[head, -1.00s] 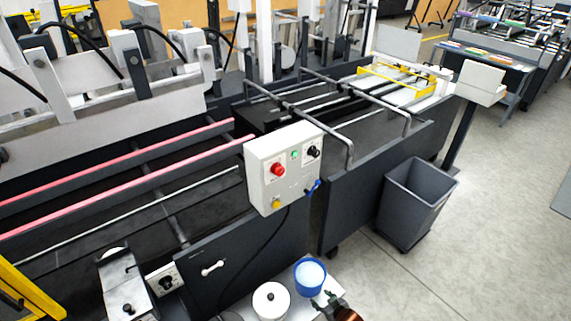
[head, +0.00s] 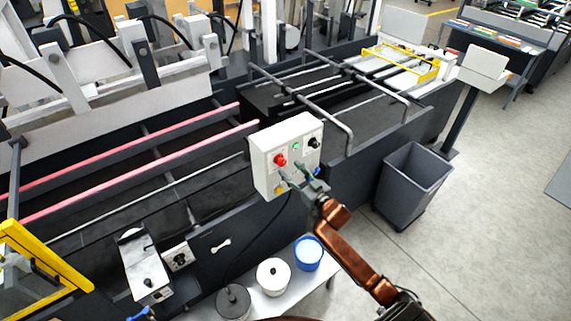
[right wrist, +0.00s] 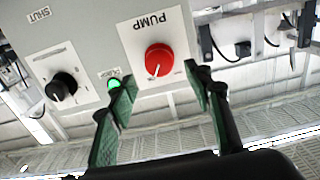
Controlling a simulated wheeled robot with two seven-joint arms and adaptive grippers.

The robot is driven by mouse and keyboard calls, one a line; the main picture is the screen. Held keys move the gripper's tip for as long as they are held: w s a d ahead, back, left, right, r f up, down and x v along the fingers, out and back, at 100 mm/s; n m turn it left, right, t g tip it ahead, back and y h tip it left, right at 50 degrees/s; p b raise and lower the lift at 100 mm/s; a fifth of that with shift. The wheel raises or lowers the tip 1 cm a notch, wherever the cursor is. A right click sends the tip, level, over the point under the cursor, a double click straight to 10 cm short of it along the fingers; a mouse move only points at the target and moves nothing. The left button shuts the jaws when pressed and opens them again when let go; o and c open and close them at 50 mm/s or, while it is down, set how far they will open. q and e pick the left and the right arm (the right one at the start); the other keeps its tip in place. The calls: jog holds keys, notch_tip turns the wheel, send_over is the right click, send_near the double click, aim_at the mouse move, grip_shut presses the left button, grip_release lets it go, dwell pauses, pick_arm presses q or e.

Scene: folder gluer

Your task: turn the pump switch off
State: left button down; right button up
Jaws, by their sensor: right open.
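The pump switch is a red knob (head: 280,160) on the front of a light grey control box (head: 262,178). In the right wrist view the red knob (right wrist: 158,60) sits on a white plate marked PUMP, which appears upside down; a white mark shows on its face. My right gripper (head: 297,174) is in front of the box, just below and right of the knob. In the right wrist view my right gripper (right wrist: 163,85) is open, its green-padded fingers on either side of the knob's line. The knob appears beyond the fingertips; contact cannot be told.
A green lamp (right wrist: 114,84) and a black knob (right wrist: 62,87) marked SHUT share the panel. A yellow button (head: 279,189) is low on the box. A white pot (head: 273,277) and a blue pot (head: 308,254) stand below. A grey bin (head: 412,185) is at right.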

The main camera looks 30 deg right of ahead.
aim_at(282, 163)
jog(key=shift+w+a, duration=0.2)
jog(key=shift+w, duration=1.85)
jog(key=shift+c, duration=0.2)
jog(key=c, duration=1.1)
jog(key=shift+o, duration=0.2)
jog(key=shift+n, duration=0.3)
jog(key=n, duration=0.2)
jog(key=shift+n, duration=0.4)
jog(key=n, duration=0.3)
jog(key=shift+f+n, duration=0.1)
jog(key=shift+n, duration=0.3)
jog(key=n+b, duration=0.2)
jog(key=n, duration=0.4)
jog(key=shift+a+n, duration=0.15)
jog(key=shift+n, duration=0.15)
